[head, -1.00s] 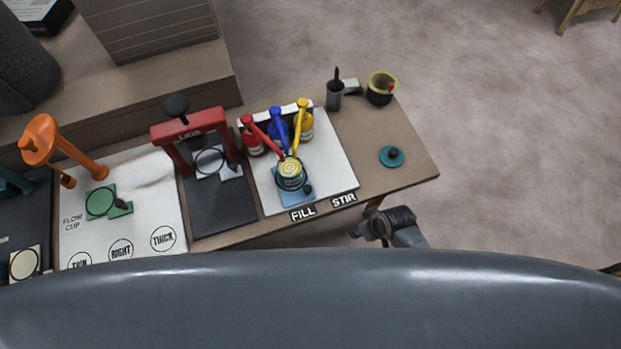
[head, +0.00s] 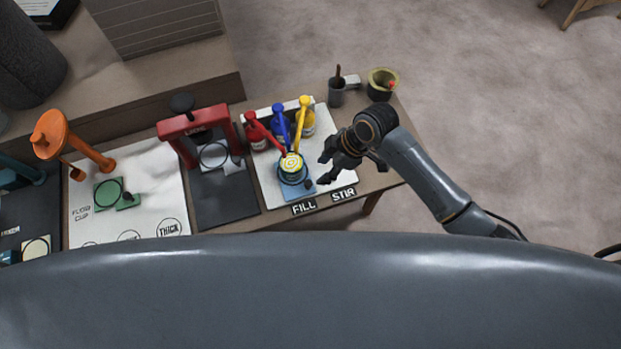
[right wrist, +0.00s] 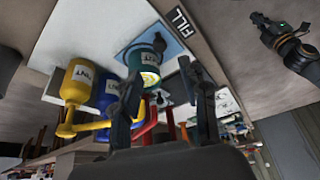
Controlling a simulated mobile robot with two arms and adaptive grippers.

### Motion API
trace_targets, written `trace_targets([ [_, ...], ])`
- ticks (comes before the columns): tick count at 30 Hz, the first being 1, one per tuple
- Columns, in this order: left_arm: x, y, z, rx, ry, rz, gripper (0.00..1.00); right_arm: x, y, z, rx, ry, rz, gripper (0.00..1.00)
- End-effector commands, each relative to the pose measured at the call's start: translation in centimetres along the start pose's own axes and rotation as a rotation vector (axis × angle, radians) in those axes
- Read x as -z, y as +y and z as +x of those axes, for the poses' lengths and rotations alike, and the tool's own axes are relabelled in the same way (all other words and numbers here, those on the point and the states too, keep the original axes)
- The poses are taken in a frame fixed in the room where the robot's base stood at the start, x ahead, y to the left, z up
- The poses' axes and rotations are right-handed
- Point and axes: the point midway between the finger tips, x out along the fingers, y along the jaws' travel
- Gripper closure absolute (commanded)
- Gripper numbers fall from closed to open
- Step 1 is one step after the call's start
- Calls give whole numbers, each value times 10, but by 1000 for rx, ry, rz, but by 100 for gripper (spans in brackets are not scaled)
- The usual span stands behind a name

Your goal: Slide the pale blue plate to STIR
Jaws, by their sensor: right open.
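The pale blue plate (head: 297,194) lies on the white board above the FILL label (head: 304,208). A round tin (head: 292,166) with a yellow and white top stands on it, under the pump spouts. A dark knob (head: 308,183) sits at the plate's right front corner. The STIR label (head: 343,193) is to the right of FILL. My right gripper (head: 325,170) is open and empty, just right of the plate and apart from it. The right wrist view shows the plate (right wrist: 130,50) and knob (right wrist: 159,43) beyond the open fingers. There, my left gripper (right wrist: 268,28) shows at the right edge, its jaws unclear.
Red (head: 256,132), blue (head: 279,124) and yellow (head: 307,120) pump bottles stand behind the tin. A grey mug (head: 337,95) and an olive pot (head: 382,84) stand at the back right. A red press (head: 195,124) is to the left. The board right of the tin looks clear beneath my gripper.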

Motion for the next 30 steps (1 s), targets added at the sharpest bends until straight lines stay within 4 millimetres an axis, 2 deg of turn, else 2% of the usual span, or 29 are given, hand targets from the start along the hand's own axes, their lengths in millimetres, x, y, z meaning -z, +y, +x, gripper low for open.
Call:
trace_targets([
  [1, 0, 0, 0, 0, 0, 0, 100, 1, -2, 12, 5, 0, 1, 56],
  [6, 0, 0, 1, 0, 0, 0, 100, 1, -1, 49, 3, 0, 3, 56],
  [12, 0, 0, 3, 0, 0, 0, 100, 0, 0, 81, 1, 0, 3, 56],
  [18, 0, 0, 4, 0, 0, 0, 100, 0, 0, 95, -2, -1, 2, 56],
  [26, 0, 0, 4, 1, 1, 0, 100, 0, 0, 96, -2, -1, 1, 56],
  [27, 0, 0, 4, 0, 1, 0, 100, 0, 0, 96, -2, 0, 1, 58],
  [30, 0, 0, 4, 1, 1, 0, 100, 0, 0, 96, -2, 0, 1, 78],
])
